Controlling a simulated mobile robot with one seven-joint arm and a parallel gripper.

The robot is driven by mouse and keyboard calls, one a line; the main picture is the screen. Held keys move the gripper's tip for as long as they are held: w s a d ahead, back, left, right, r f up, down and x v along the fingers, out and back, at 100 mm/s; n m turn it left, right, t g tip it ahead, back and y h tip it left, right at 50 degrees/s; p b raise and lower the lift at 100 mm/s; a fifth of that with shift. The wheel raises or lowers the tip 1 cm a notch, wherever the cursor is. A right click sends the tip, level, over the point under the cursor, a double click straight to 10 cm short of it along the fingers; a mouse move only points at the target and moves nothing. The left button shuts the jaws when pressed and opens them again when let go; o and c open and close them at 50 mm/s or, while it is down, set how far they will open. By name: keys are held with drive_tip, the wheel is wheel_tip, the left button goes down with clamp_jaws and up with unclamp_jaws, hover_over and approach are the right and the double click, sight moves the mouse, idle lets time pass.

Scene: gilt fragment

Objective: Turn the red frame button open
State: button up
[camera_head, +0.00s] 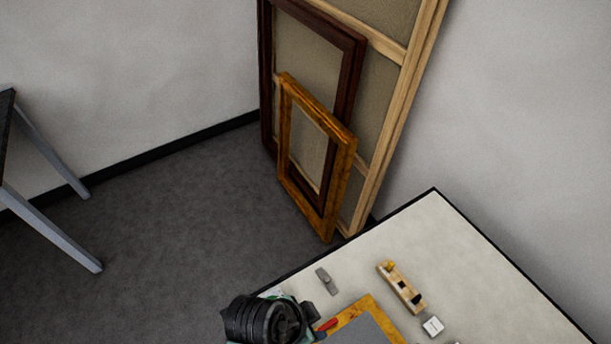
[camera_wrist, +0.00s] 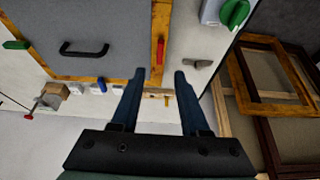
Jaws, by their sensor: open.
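The red frame button (camera_wrist: 160,50) is a small elongated bar on the gold frame rail (camera_wrist: 154,72), lying lengthwise along it in the wrist view. It also shows at the lower edge of the head view (camera_head: 327,325), close to my dark wrist. My gripper (camera_wrist: 159,73) is open and empty, its two blue fingers apart. The red button appears between and just beyond the fingertips; whether they are level with it I cannot tell. The frame holds a grey panel (camera_wrist: 110,20) with a black handle (camera_wrist: 84,50). A green button (camera_wrist: 15,44) sits at its far left.
A green knob (camera_wrist: 235,12) on a pale block and a small grey metal piece (camera_wrist: 197,64) lie right of the frame. Picture frames (camera_head: 340,190) lean against the wall.

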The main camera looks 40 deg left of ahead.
drive_tip(key=shift+v, duration=2.15)
drive_tip(key=w+r+n+t+y+b, duration=0.15)
drive_tip(key=w+r+t, duration=0.45)
drive_tip(key=w+r, duration=0.7)
drive_tip(key=w+d+r+t+y+b, duration=0.1)
drive_tip(key=w+d+r+t, duration=0.2)
drive_tip(key=r, duration=0.5)
drive_tip(key=w+d+r+t+b, duration=0.1)
drive_tip(key=w+r+t, duration=0.3)
drive_tip(key=r, duration=0.5)
drive_tip(key=s+d+r+n+t, duration=0.1)
drive_tip(key=s+d+r+t, duration=0.2)
drive_tip(key=r, duration=0.6)
drive_tip(key=s+d+r+t+b, duration=0.1)
drive_tip(key=s+d+r+t, duration=0.2)
drive_tip(key=r, duration=0.6)
drive_tip(key=s+d+r+n+t+b, duration=0.1)
drive_tip(key=s+d+r+t, duration=0.2)
drive_tip(key=r, duration=0.6)
drive_tip(key=shift+r+n+t+h, duration=0.35)
drive_tip(key=shift+r+t+h, duration=0.1)
drive_tip(key=shift+t, duration=0.15)
